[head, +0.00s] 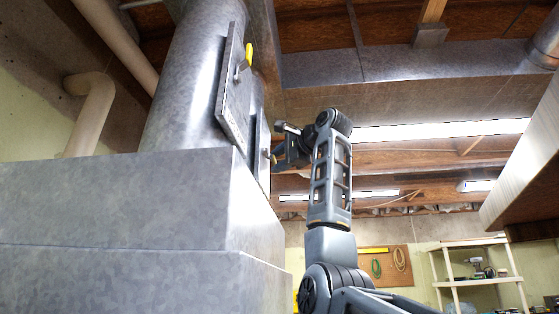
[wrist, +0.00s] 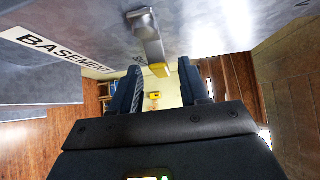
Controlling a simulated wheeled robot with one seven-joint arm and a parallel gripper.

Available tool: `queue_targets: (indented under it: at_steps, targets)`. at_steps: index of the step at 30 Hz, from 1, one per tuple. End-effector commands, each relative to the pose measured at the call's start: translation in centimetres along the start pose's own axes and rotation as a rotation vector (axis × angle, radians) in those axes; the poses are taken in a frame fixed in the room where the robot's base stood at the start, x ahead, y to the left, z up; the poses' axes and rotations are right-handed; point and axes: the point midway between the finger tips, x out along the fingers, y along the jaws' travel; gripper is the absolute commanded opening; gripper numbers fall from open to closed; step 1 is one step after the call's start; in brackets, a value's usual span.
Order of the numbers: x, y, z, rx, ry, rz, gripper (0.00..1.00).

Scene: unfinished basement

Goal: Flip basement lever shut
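The basement lever (wrist: 151,42) shows in the wrist view as a metal arm with a yellow tip, mounted on a grey metal surface beside a white label (wrist: 55,47) reading "BASEMENT". My gripper (wrist: 160,72) is open, with its two dark fingers apart. The yellow tip lies between the fingertips in that view; I see no clear contact. In the head view my gripper (head: 279,147) is close to the right side of the grey ductwork, where the lever is small and hard to make out.
A second yellow-handled lever (head: 246,56) is on a metal plate (head: 232,90) on the round duct, above my gripper. The big grey duct box (head: 115,205) fills the left. A wooden cabinet-like edge (head: 525,160) hangs at right. A shelf (head: 478,273) stands far back.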

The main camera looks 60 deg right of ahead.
Motion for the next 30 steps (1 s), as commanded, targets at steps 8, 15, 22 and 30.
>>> queue_targets:
  at_steps: [8, 15, 22, 30]
  targets:
    - [-0.6, 0.1, 0.0, 0.0, 0.001, -0.002, 0.45]
    - [-4.2, 0.2, 0.0, 0.0, 0.001, -0.005, 0.45]
    - [-7.1, 0.1, 0.0, 0.0, 0.0, -0.002, 0.45]
    - [-7.8, 0.0, 0.0, 0.0, 0.0, 0.0, 0.45]
